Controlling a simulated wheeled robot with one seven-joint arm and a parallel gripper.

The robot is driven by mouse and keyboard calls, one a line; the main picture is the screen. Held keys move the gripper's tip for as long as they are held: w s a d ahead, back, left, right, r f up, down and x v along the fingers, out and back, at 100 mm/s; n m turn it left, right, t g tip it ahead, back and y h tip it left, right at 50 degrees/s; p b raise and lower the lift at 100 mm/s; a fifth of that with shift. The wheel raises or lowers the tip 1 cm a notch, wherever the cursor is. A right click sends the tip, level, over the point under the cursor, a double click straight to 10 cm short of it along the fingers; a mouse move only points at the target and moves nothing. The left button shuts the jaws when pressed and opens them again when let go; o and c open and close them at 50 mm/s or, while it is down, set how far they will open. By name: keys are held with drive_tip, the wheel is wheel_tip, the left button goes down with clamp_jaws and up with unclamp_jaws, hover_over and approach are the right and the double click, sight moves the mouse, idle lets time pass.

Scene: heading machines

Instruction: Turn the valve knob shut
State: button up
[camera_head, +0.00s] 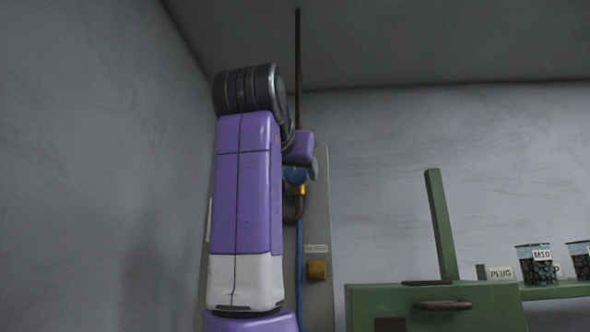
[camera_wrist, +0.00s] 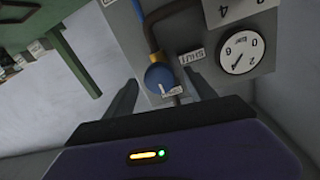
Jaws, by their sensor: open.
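The blue valve knob (camera_wrist: 158,76) sits on a brown pipe at the grey panel in the wrist view, with a pale mark at its lower edge. A small white label that seems to read SHUT (camera_wrist: 192,57) is to its right. My gripper (camera_wrist: 162,84) is open, its dark fingers on either side of the knob with gaps visible; I cannot tell whether the fingertips reach the knob's depth. In the head view the knob (camera_head: 295,176) is partly hidden by my purple hand, and my gripper (camera_head: 312,166) is at the panel just above it.
A grey wall panel (camera_head: 320,220) carries a brass fitting (camera_head: 299,190) and an orange-brown knob (camera_head: 317,270) under a label. A round white gauge (camera_wrist: 242,52) is right of the valve knob. A green bench (camera_head: 480,305) with jars (camera_head: 538,268) stands at right.

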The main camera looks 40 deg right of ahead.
sight(295, 173)
drive_tip(key=shift+p+x, duration=0.4)
drive_tip(key=shift+x, duration=1.2)
drive_tip(key=shift+c, duration=0.2)
drive_tip(key=c, duration=1.3)
